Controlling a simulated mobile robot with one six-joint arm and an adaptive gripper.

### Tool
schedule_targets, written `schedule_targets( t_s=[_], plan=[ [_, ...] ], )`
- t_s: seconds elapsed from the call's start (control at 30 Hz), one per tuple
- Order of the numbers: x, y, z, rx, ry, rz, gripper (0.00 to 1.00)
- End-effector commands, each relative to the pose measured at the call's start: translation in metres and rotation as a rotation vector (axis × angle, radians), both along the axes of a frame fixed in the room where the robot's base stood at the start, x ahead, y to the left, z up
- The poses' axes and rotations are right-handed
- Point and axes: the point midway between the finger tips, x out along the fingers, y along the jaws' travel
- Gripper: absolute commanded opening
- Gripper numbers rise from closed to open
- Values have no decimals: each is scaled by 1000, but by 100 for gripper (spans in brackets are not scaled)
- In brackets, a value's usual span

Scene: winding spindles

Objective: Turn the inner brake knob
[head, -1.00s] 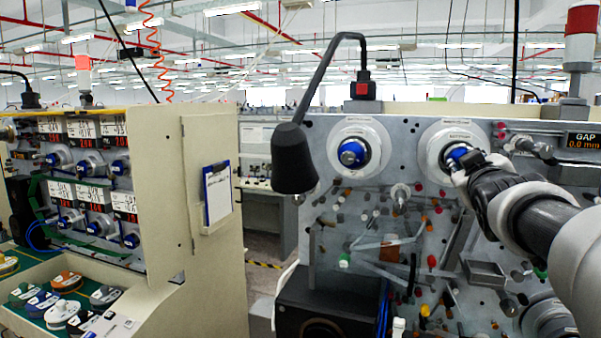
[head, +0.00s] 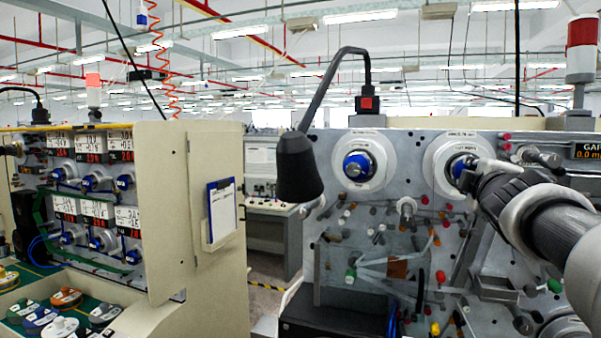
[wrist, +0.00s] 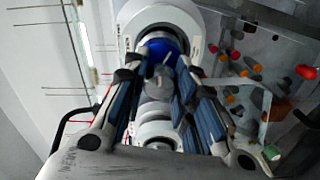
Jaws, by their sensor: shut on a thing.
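Two round white spindle discs with blue knobs sit on the upper part of the grey machine panel in the head view. My gripper (head: 480,175) is at the right-hand disc (head: 438,165) and covers much of its blue knob (head: 460,165). The other blue knob (head: 356,166), on the left disc, stands free. In the wrist view my gripper (wrist: 158,72) has its fingers on either side of the blue knob (wrist: 161,47), shut on it. The white disc rim shows behind. The exact finger contact is partly hidden.
A black lamp (head: 298,168) on a bent arm hangs left of the panel. Guide pins, rollers and coloured caps (head: 440,277) stick out below the discs. A second machine (head: 90,200) with a clipboard (head: 222,208) stands at the left, across an aisle.

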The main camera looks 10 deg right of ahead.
Motion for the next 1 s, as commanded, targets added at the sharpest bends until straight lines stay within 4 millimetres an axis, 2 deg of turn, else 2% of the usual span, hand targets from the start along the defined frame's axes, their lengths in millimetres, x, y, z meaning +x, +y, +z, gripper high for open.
schedule_targets(
  t_s=[0.63, 0.67, 0.93, 1.0],
  plan=[
    [0, 0, 1, -40, 22, 2, 1],
    [0, 0, 1, -40, 22, 2, 27],
    [0, 0, 0, -40, 23, 1, 45],
    [0, 0, 0, -40, 23, 1, 46]
  ],
)
